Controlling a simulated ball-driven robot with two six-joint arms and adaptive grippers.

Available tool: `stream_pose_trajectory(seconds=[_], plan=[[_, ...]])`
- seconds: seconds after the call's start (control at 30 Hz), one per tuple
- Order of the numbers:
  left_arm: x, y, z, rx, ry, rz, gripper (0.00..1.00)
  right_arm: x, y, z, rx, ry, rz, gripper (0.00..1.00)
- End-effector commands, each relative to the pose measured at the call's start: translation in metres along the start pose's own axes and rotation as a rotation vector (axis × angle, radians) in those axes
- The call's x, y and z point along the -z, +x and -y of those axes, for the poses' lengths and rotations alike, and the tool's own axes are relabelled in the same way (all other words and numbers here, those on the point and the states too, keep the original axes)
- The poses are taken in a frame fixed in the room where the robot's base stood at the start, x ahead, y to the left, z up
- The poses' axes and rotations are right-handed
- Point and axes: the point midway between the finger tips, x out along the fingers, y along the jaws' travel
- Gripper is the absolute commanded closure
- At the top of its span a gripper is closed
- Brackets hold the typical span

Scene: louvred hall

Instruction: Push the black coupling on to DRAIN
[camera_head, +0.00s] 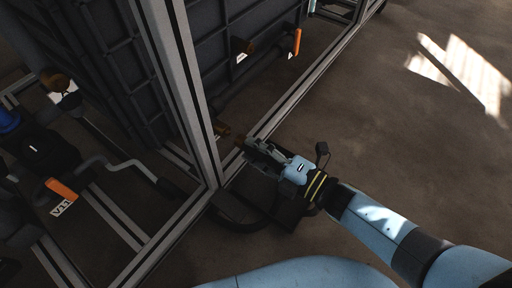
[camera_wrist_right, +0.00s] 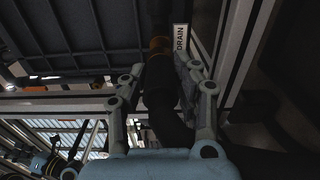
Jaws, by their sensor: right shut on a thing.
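My right gripper (camera_head: 247,146) is at the lower frame corner. In the right wrist view its fingers (camera_wrist_right: 163,74) are shut on the black coupling (camera_wrist_right: 158,88), one on each side. A black hose (camera_wrist_right: 172,130) runs back from the coupling between the fingers. An orange-brown ring (camera_wrist_right: 160,44) shows just ahead of the coupling, beside the white DRAIN label (camera_wrist_right: 181,38). In the head view a brass fitting (camera_head: 222,130) lies just beyond the fingertips, roughly in line with them. I cannot tell whether the coupling touches or sits on it. My left gripper is not in view.
Grey metal frame bars (camera_head: 290,95) run close to the right gripper, with an upright post (camera_head: 180,80) to its left. A dark ribbed tank (camera_head: 110,60) stands behind. An orange-handled valve (camera_head: 296,42) is further back. Open floor (camera_head: 400,130) lies to the right.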

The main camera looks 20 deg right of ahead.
Motion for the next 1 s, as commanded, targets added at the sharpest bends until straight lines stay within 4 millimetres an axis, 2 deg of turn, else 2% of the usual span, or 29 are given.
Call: stream_pose_trajectory(seconds=[0.27, 1.0], plan=[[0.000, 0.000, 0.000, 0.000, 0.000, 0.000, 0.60, 0.000, 0.002, -0.001, -0.001, 0.000, 0.000, 1.00], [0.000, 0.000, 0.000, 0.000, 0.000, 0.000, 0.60, 0.000, 0.028, -0.001, -0.002, 0.000, 0.000, 1.00]])
